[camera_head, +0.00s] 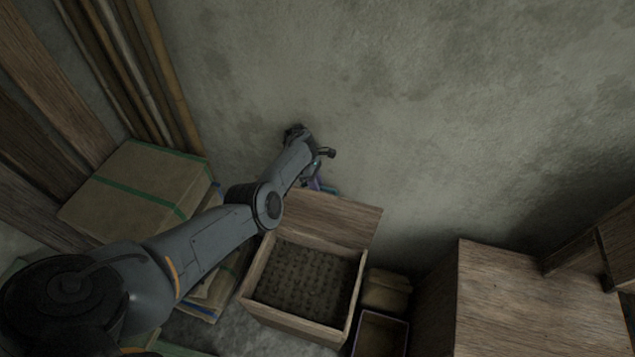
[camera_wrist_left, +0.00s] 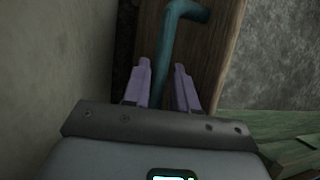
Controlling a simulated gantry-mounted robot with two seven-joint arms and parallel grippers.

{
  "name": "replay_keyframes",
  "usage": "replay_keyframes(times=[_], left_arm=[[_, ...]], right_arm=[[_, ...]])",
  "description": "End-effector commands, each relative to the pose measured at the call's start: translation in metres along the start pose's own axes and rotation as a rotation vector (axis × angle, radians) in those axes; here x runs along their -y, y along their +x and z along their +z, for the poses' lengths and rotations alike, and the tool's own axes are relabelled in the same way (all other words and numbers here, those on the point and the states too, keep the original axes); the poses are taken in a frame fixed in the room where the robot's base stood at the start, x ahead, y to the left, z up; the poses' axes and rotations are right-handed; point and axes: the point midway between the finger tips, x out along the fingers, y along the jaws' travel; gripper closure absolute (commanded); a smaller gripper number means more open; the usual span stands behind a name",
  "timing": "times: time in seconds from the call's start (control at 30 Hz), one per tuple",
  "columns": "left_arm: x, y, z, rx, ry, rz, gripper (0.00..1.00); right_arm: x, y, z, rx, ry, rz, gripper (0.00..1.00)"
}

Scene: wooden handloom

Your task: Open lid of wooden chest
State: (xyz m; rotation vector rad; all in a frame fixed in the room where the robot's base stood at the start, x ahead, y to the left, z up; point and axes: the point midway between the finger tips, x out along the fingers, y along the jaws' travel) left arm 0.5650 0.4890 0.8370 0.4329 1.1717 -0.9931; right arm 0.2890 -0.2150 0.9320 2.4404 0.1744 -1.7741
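The wooden chest (camera_head: 347,330) stands on the floor against the wall, its top open and its dark, dotted inside showing. Its lid (camera_head: 345,222) is raised at the back, leaning toward the wall. My left gripper (camera_head: 317,183) is at the lid's upper left edge, partly hidden by my arm. In the left wrist view my purple fingers (camera_wrist_left: 163,66) are apart, with a teal bent bar (camera_wrist_left: 183,12) running between them in front of a wooden board. I cannot tell whether the fingers touch the bar. My right gripper is not in view.
A cardboard box (camera_head: 125,195) with green tape stands left of the chest. A small dark-rimmed box (camera_head: 380,335) is close on its right, then a larger wooden block (camera_head: 530,290). Wooden poles (camera_head: 165,75) lean at the back left. The wall above is bare.

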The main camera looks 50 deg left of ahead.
Motion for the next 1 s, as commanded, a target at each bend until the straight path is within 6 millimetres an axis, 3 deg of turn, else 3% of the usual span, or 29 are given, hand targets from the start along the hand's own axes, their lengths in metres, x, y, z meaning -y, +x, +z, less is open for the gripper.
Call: replay_keyframes(times=[0.1,0.47,1.0], left_arm=[[0.0,0.0,0.001,0.001,0.002,0.0,0.58],[-0.002,-0.012,0.002,0.002,0.004,0.006,0.58],[-0.001,-0.093,0.001,0.001,0.004,0.004,0.58]], right_arm=[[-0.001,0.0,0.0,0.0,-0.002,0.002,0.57],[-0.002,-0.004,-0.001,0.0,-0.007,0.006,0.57],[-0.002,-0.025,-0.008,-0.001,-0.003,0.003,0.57]])
